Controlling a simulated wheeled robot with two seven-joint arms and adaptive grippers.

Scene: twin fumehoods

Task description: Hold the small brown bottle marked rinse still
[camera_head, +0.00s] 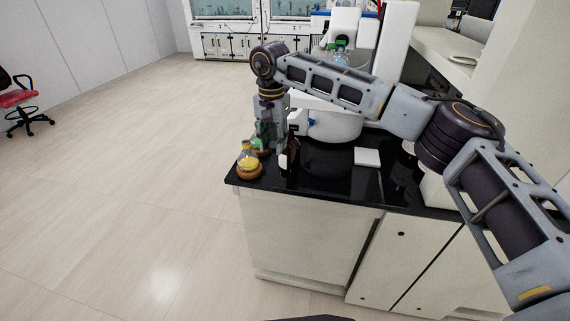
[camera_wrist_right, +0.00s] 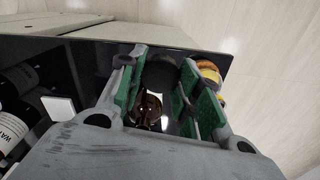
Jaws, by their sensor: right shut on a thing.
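A small dark brown bottle (camera_head: 290,157) stands on the black bench top near its left front corner. My right gripper (camera_head: 276,137) reaches down to it from above. In the right wrist view the brown glass (camera_wrist_right: 148,108) shows between the green-padded fingers of my right gripper (camera_wrist_right: 158,92), which is shut on the bottle. Its label wording cannot be read. Whether its base touches the bench is hard to tell. My left gripper is not in view.
A flask of yellow liquid (camera_head: 249,161) sits on a cork ring, close beside the gripper at the bench corner. A white tile (camera_head: 367,156) lies to the right. Large labelled bottles (camera_wrist_right: 12,130) show in the wrist view. Open floor lies left.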

